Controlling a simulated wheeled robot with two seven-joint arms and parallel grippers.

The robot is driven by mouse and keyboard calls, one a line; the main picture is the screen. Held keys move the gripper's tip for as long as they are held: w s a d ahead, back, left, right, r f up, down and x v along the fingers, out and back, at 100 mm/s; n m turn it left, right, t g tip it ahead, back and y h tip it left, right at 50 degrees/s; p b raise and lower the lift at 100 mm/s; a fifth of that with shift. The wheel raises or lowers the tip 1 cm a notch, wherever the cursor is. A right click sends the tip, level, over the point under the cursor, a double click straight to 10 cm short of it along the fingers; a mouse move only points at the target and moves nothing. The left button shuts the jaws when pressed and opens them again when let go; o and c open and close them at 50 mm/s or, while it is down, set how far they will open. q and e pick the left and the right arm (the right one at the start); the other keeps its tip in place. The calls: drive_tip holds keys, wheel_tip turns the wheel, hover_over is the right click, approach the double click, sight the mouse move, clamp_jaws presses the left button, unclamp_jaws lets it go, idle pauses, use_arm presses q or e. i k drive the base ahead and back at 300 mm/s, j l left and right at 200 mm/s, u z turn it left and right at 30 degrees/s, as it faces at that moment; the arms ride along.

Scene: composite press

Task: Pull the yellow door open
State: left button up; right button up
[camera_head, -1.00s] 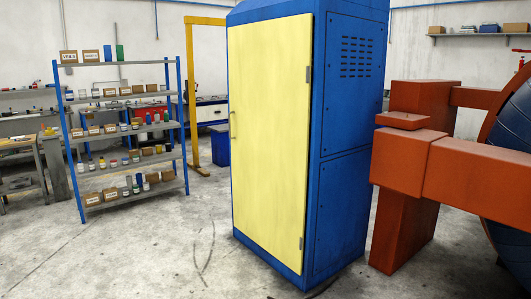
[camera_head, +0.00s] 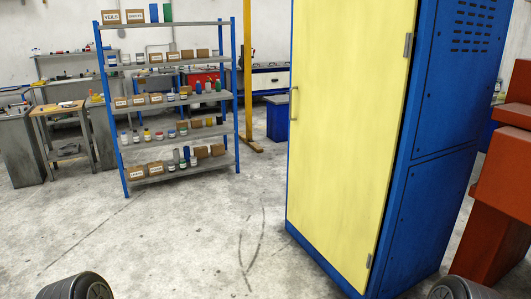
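The yellow door (camera_head: 345,130) is the tall front of a blue cabinet (camera_head: 440,140) right of centre in the head view. It looks shut, lying flush in the blue frame. Its small vertical handle (camera_head: 292,103) sits on the left edge, and hinges (camera_head: 408,45) show on the right edge. Two dark rounded parts at the bottom edge, one left and one right, seem to be parts of my own arms. No gripper fingers show, and the cabinet's top is out of view.
A blue-posted shelf rack (camera_head: 167,97) with boxes and bottles stands left of the cabinet. A yellow post (camera_head: 247,75) and a blue bin (camera_head: 278,118) are behind. An orange machine (camera_head: 500,190) stands close on the right. The grey floor (camera_head: 200,230) before the door is clear.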

sight(351, 61)
drive_tip(key=i+z, duration=0.15)
drive_tip(key=i, duration=0.3)
drive_tip(key=i+j+z, duration=0.2)
drive_tip(key=i, duration=0.25)
drive_tip(key=i+j+z, duration=0.15)
drive_tip(key=i, duration=0.3)
drive_tip(key=i+j+z, duration=0.2)
drive_tip(key=i, duration=0.25)
drive_tip(key=i+j+z, duration=0.8)
drive_tip(key=i+j, duration=0.1)
drive_tip(key=j, duration=0.05)
